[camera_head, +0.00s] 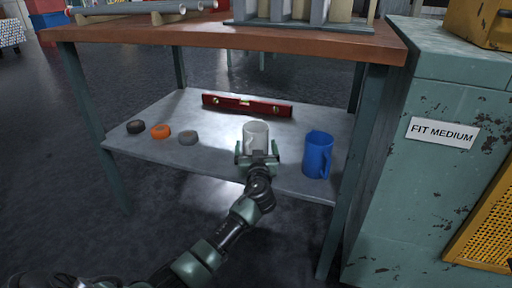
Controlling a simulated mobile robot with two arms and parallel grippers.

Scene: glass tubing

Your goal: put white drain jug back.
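The white drain jug (256,136) stands upright on the grey lower shelf (225,110) of a workbench. My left gripper (257,154) is at the front of the jug, with one finger on each side of its lower part. The jug sits between the fingers. I cannot tell whether the fingers press on it or whether its base touches the shelf. My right gripper is not in view.
A blue jug (317,154) stands close on the right. A red level (247,105) lies behind. Several tape rolls, one orange (160,131), lie at left. The wooden benchtop (220,36) overhangs the shelf. A green cabinet (420,200) borders the right side.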

